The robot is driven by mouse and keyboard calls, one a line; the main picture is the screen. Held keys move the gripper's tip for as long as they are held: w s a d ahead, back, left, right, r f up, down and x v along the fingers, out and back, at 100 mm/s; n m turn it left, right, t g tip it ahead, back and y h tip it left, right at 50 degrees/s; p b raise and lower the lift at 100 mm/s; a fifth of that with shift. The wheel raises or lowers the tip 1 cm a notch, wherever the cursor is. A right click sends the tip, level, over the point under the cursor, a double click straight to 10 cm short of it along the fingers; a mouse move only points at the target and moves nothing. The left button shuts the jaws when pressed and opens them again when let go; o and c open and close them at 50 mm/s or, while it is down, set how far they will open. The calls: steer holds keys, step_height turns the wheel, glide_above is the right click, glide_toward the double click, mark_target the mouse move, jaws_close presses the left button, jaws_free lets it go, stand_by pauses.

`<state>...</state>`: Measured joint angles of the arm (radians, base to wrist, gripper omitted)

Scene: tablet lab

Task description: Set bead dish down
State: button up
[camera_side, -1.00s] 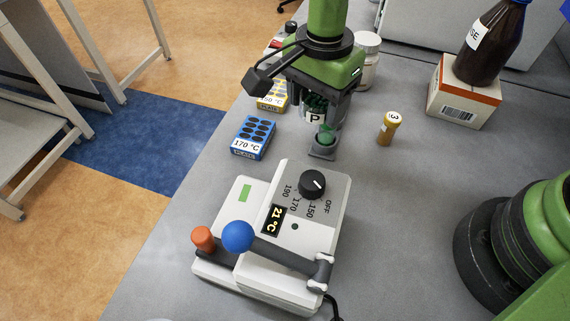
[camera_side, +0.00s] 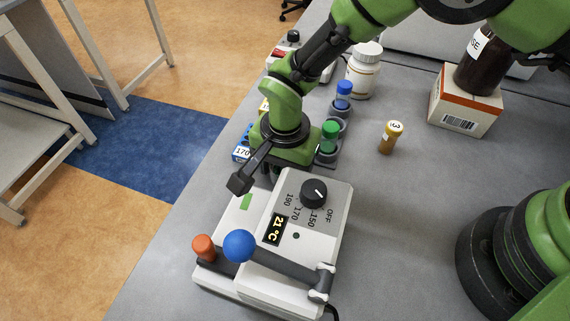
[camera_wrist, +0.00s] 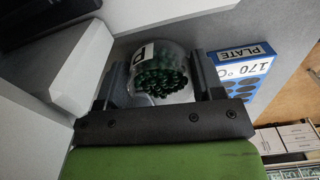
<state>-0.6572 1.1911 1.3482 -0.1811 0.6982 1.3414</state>
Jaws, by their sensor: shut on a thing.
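The bead dish (camera_wrist: 158,78), a clear round vessel of dark green beads with a white "P" label, is between the fingers of my gripper (camera_wrist: 163,80) in the wrist view. My gripper is shut on it. In the side view my arm hides the dish and the fingertips. There, my gripper's body is over the far edge of the white heated press, beside the blue 170 °C plate block (camera_side: 241,153). That block also shows right of the fingers in the wrist view (camera_wrist: 240,72). I cannot tell whether the dish touches anything below.
The white press (camera_side: 295,235) with its blue-knobbed lever (camera_side: 238,246) stands in front. A grey rack (camera_side: 324,155) with green- and blue-capped vials is close right of my gripper. An amber vial (camera_side: 390,137), white bottle (camera_side: 363,72) and carton (camera_side: 464,100) stand beyond. Right of the press is clear.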

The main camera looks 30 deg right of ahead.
steer(key=shift+f, duration=0.15)
steer(key=o, duration=0.7)
steer(key=shift+c, duration=0.2)
steer(key=d+r+n+t+y, duration=0.1)
steer(key=d+r, duration=0.2)
steer(key=r, duration=0.8)
steer(key=d+r, duration=0.4)
steer(key=r, duration=0.8)
steer(key=s+d+r+n+t, duration=0.2)
steer(key=s+d+r+t, duration=0.1)
steer(key=s+d, duration=0.4)
steer(key=s+d+r+n+t+y, duration=0.1)
steer(key=s+d+r+n+t, duration=0.1)
steer(key=s+d+r, duration=0.3)
steer(key=s+d+t, duration=0.1)
steer(key=s, duration=0.3)
steer(key=shift+d+n, duration=0.35)
steer(key=shift+n, duration=0.05)
